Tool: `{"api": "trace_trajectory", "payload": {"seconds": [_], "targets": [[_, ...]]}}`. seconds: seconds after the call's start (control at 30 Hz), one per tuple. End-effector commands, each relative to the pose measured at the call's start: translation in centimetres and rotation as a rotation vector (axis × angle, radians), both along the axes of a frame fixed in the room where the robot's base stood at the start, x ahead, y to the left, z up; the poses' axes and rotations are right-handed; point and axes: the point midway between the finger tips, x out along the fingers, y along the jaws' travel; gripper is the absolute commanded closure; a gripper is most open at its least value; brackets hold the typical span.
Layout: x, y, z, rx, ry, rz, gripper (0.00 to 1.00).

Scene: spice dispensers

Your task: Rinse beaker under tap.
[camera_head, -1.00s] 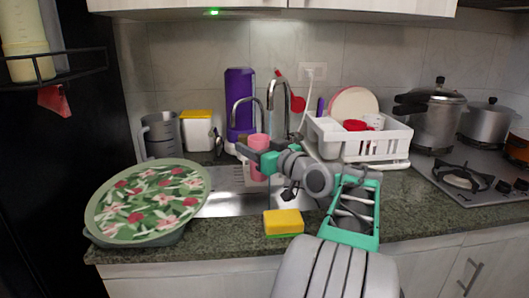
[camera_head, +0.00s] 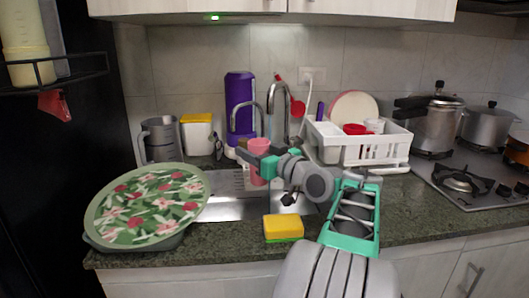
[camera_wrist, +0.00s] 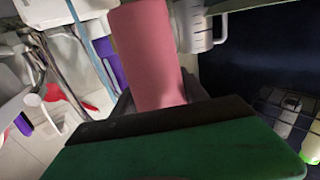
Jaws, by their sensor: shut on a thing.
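A pink beaker (camera_head: 259,175) is over the sink (camera_head: 222,207), roughly upright in the head view. My gripper (camera_head: 256,157) is shut around it. The beaker (camera_wrist: 148,50) also fills the middle of the wrist view, between the dark fingers. The tall curved tap (camera_head: 279,95) stands just behind and to the right of the beaker. A thin pale-blue stream (camera_wrist: 92,45) shows beside the beaker in the wrist view, apart from it there. I cannot tell whether water enters the beaker; its inside is hidden.
A smaller curved spout (camera_head: 246,105) and purple bottle (camera_head: 239,90) stand behind the sink. A white dish rack (camera_head: 350,150) is at right. A yellow sponge (camera_head: 283,227) lies on the front counter. A floral tray (camera_head: 148,205) is at left.

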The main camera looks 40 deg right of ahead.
Motion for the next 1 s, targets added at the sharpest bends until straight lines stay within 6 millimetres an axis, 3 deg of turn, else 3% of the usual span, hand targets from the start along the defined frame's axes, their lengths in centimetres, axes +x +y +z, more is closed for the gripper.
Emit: {"api": "trace_trajectory", "payload": {"seconds": [0.33, 1.0], "targets": [[-0.2, 0.3, 0.4, -0.002, -0.001, 0.000, 0.89], [-3.2, 3.9, 4.1, 0.000, 0.000, -0.001, 0.89]]}}
